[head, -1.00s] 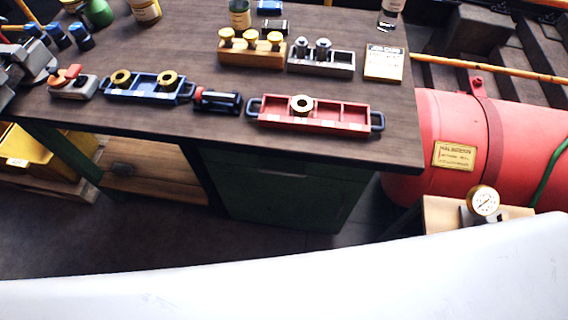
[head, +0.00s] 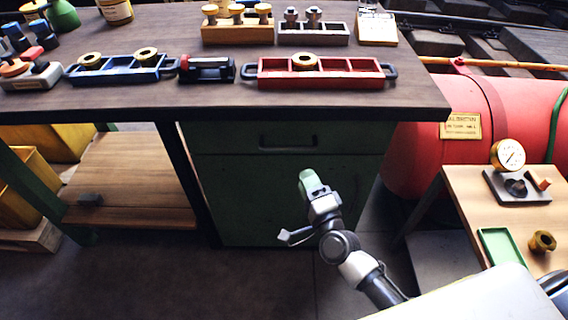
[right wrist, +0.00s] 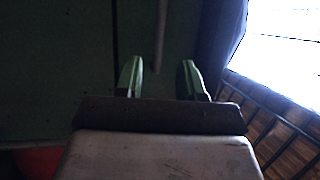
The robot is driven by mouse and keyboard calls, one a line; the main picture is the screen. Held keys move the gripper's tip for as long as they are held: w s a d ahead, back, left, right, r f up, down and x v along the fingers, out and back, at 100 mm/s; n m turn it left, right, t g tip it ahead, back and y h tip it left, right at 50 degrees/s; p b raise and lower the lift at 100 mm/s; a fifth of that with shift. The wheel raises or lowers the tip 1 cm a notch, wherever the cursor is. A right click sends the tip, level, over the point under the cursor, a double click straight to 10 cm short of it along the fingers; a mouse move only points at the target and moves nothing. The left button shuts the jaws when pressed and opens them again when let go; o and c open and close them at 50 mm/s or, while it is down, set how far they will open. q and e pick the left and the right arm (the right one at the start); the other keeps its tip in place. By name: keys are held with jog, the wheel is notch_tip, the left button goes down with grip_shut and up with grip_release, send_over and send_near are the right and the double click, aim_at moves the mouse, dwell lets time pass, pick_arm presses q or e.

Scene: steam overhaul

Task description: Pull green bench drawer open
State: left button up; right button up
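The green bench drawer (head: 245,138) is in the cabinet under the workbench and looks closed. Its dark bar handle (head: 288,148) runs across the front. My right gripper (head: 308,178) is below the handle, in front of the cabinet, and looks apart from it. In the right wrist view its two green fingertips (right wrist: 159,78) are spread with nothing between them. A grey bar (right wrist: 161,35), likely the handle, lies ahead, in line with the gap between them. My left gripper is not in view.
The workbench top (head: 420,95) overhangs the drawer and carries a red tray (head: 350,78) and a blue tray (head: 125,73). A small table (head: 465,190) with a gauge (head: 507,154) and a green tray (head: 500,250) stands at the right, before a red tank (head: 405,165).

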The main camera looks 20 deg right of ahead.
aim_at(290, 146)
jog(key=x, duration=1)
jog(key=shift+w, duration=0.4)
jog(key=shift+r, duration=0.1)
grip_shut()
